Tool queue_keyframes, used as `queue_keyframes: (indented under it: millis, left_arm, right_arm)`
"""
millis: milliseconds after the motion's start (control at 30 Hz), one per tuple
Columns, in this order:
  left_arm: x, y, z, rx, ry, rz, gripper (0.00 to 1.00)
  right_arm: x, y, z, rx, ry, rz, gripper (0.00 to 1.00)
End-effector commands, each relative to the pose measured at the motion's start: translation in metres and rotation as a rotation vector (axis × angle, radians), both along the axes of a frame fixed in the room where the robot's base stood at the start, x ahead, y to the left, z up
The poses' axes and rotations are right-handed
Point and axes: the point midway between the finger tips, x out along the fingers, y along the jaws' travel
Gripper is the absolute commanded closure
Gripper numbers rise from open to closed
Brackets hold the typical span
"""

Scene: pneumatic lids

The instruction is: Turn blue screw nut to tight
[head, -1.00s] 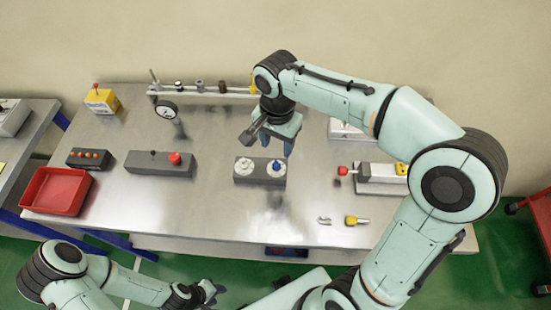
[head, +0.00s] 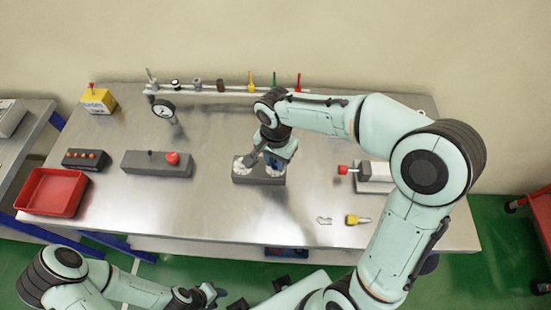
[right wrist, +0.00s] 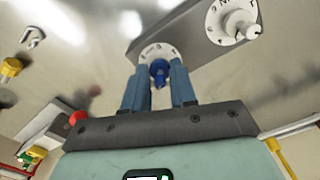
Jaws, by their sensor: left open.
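The blue screw nut (right wrist: 160,71) stands on a white marked dial (right wrist: 150,52) on the grey block (right wrist: 185,38). A second dial with a white nut (right wrist: 238,24) is on the same block. In the head view the block (head: 246,180) is near the table's middle, and my right gripper (head: 279,158) covers the blue nut. In the right wrist view its two blue fingers are apart, one on each side of the blue nut, with gaps visible. My left gripper (head: 212,293) is open and empty, low in front of the table.
A grey box with a red button (head: 157,164) is left of the block. A red tray (head: 52,192) lies at the table's left end. A yellow-handled piece (head: 358,220) and a red-knobbed device (head: 374,178) are to the right. A tool rack (head: 215,91) runs along the back.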

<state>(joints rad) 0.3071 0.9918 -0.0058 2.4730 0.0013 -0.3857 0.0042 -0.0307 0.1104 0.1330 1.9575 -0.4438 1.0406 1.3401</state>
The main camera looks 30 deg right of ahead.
Motion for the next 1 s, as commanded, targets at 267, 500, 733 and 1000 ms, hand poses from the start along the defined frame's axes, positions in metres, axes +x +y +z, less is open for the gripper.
queue_keyframes:
  millis: [267, 500, 733, 1000]
  left_arm:
    - [0.0, 0.0001, -0.0001, 0.0, 0.0, 0.0, 0.57]
    - [-0.0007, 0.0, -0.0009, 0.0, 0.001, 0.0, 0.57]
    - [-0.0017, 0.0001, -0.0023, 0.0, 0.002, 0.0, 0.57]
    - [-0.0022, 0.0, -0.003, 0.0, 0.002, 0.0, 0.57]
  right_arm:
    - [0.0, 0.0001, 0.0003, 0.0, 0.0, 0.007, 1.0]
    - [-0.0001, 0.0003, 0.0004, 0.0, 0.0, 0.083, 1.0]
    - [-0.0002, 0.0003, 0.0006, 0.001, -0.001, 0.253, 1.0]
    - [-0.0004, -0.0001, 0.0007, 0.001, -0.001, 0.508, 1.0]
